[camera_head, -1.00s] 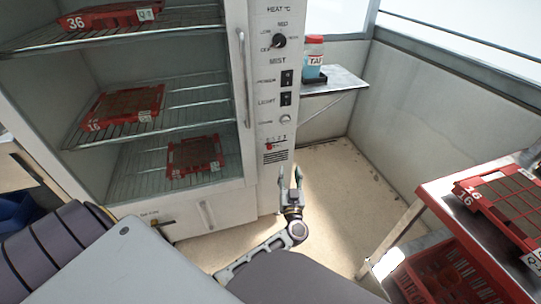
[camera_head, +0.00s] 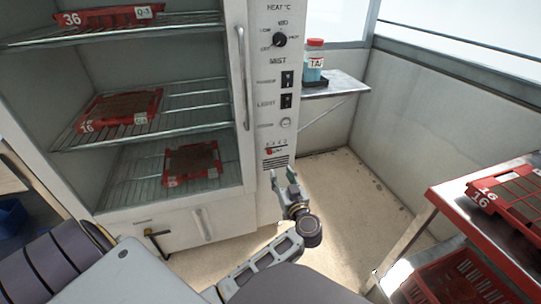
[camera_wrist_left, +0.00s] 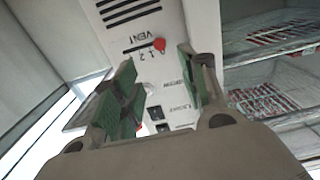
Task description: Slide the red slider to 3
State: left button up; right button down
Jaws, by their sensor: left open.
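The red slider (camera_head: 269,151) is a small knob low on the cabinet's control panel, at the left end of a short horizontal slot above a dark grille. In the left wrist view, which is turned over, the red slider (camera_wrist_left: 159,44) is by the 0 of the VENT scale. The digits 1 and 2 show there; I cannot make out the 3. My left gripper (camera_head: 282,174) is open and empty, just below the slot in the picture. In the left wrist view my left gripper (camera_wrist_left: 157,62) has its green-padded fingers apart, with the slider seen between them.
The panel (camera_head: 278,85) also has a heat knob (camera_head: 279,39) and switches. Red trays (camera_head: 119,109) sit on the cabinet's wire shelves. A side shelf (camera_head: 340,84) holds a bottle (camera_head: 313,62). A red cart (camera_head: 437,205) stands at right; the floor between is clear.

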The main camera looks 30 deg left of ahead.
aim_at(270, 153)
pick_arm(q)
jog(key=shift+w+a, duration=0.1)
pick_arm(e)
jog(key=shift+f, duration=0.15)
pick_arm(q)
jog(key=b+x, duration=0.5)
jog(key=x, duration=0.6)
jog(key=shift+w+a+f, duration=0.1)
jog(key=shift+w+a, duration=0.1)
jog(key=shift+w, duration=0.05)
jog(key=shift+b+x, duration=0.35)
jog(key=shift+x, duration=0.6)
pick_arm(e)
notch_tip(270, 153, down, 7)
jog(key=a+t+y, duration=0.1)
jog(key=shift+w+a+r, duration=0.15)
jog(key=shift+w+r, duration=0.05)
jog(key=shift+w, duration=0.1)
pick_arm(q)
grip_shut()
